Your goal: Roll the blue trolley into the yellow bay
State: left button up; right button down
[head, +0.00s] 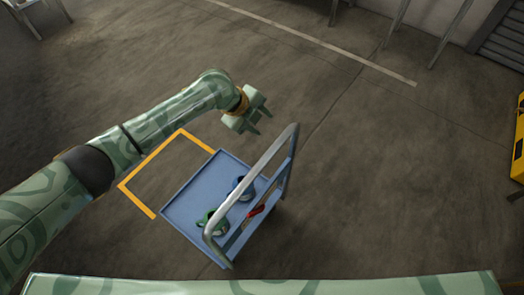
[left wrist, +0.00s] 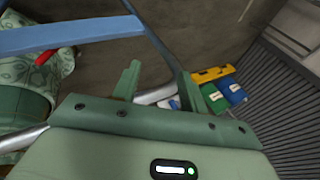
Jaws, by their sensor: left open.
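The blue trolley (head: 190,205) stands on the floor in the middle of the head view, its grey tube handle (head: 281,142) on its right side. The yellow bay (head: 137,201) is a floor outline left of the trolley; the trolley's deck hides its right part, so I cannot tell how far they overlap. My left gripper (head: 262,123) is open and empty, up and left of the handle's far end. In the left wrist view, the handle tube (left wrist: 155,95) passes behind the open fingers (left wrist: 157,82); contact is not visible. My right gripper is out of view.
A yellow unit (head: 519,145) stands at the right edge. Bare floor lies around the trolley; metal legs stand at the top.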

pick_arm(q)
notch_tip(320, 180, up, 8)
jog(key=s+d+m+g, duration=0.2)
jog(key=m, duration=0.4)
jog(key=m+g+y, duration=0.2)
jog(key=m+y, duration=0.2)
jog(key=m, duration=0.6)
send_near(264, 158)
jog(key=f+b, duration=0.1)
jog(key=f, duration=0.2)
jog(key=f+b, duration=0.1)
jog(key=f, duration=0.2)
jog(key=s+d+f+b, duration=0.1)
jog(key=f+b, duration=0.1)
jog(key=f, duration=0.1)
jog(key=shift+d, duration=0.15)
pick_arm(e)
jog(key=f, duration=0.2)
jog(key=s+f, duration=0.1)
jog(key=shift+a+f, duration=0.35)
pick_arm(q)
jog(key=shift+r, duration=0.1)
grip_shut()
